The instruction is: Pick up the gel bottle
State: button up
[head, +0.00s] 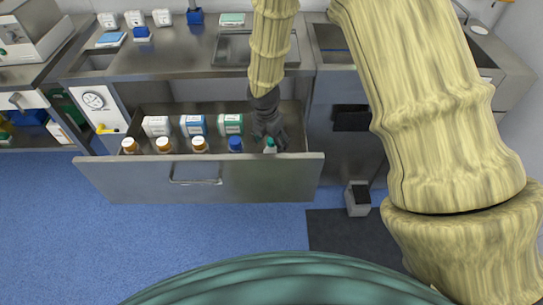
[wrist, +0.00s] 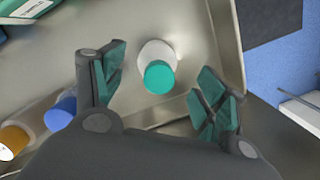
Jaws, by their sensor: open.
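The gel bottle (wrist: 158,66) has a white body and a teal-green cap, and stands in the right end of an open drawer (head: 246,178). In the head view only its cap and a little of its body (head: 270,146) show below my gripper. My gripper (head: 270,134) reaches down into the drawer over it. In the wrist view my gripper (wrist: 162,98) is open, with one teal-padded finger on each side of the bottle and a gap to both. The bottle's base is partly hidden by its cap from above.
A blue-capped bottle (head: 235,144) stands left of the gel bottle, then several orange-capped bottles (head: 164,145). White, blue and green boxes (head: 230,124) stand behind. The drawer's right wall (wrist: 228,45) is close to my right finger. A steel counter (head: 160,57) lies above the drawer.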

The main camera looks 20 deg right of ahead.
jog(key=shift+w+d+f+p, duration=0.1)
jog(key=shift+f, duration=0.6)
jog(key=shift+w+d+f+p, duration=0.1)
jog(key=shift+w+d+f, duration=0.05)
jog(key=shift+f, duration=0.55)
jog(key=shift+w+d+f+p, duration=0.1)
jog(key=shift+f, duration=0.6)
jog(key=c, duration=1.1)
jog(key=shift+c, duration=0.6)
jog(key=shift+r, duration=0.15)
